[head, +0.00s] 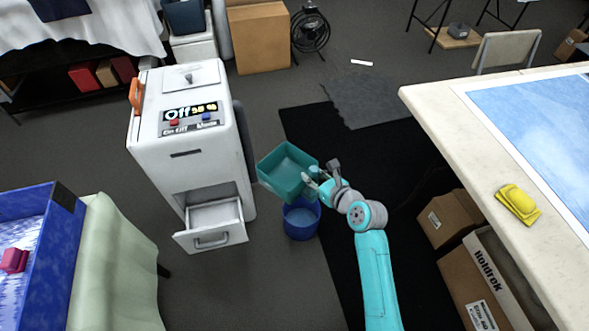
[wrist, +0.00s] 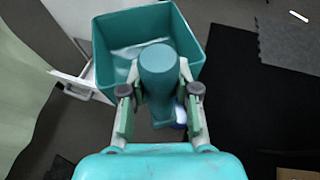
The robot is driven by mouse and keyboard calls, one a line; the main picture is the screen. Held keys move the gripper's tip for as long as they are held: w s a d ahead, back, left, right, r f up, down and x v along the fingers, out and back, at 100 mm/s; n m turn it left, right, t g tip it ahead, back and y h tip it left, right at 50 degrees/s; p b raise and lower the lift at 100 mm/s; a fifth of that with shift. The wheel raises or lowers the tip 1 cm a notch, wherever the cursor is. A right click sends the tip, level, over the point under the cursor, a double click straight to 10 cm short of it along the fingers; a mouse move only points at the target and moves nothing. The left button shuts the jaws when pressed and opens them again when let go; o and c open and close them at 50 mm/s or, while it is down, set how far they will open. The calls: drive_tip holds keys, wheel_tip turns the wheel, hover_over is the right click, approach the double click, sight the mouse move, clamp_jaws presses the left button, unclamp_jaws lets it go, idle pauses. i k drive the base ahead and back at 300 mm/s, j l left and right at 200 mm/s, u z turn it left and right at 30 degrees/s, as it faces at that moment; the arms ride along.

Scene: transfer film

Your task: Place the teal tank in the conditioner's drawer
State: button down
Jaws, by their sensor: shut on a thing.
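The teal tank (head: 283,168) is an open-topped box held in the air by my gripper (head: 312,182), to the right of the conditioner (head: 186,135). In the wrist view my gripper (wrist: 160,100) is shut on the tank's rounded teal handle, and the tank (wrist: 112,62) extends beyond the fingers. Something pale shows inside the tank. The conditioner is a white cabinet whose display reads "Off". Its drawer (head: 214,222) is pulled open low on the front and looks empty. Part of the drawer (wrist: 80,84) shows left of the tank in the wrist view.
A blue bucket (head: 301,219) stands on the floor below the tank. A table (head: 440,115) with a yellow object (head: 518,203) and cardboard boxes (head: 449,218) are at the right.

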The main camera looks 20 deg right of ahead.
sight(212, 222)
drive_tip(key=i+l, duration=0.2)
drive_tip(key=i, duration=0.3)
drive_tip(key=i+l, duration=0.2)
drive_tip(key=i, duration=0.3)
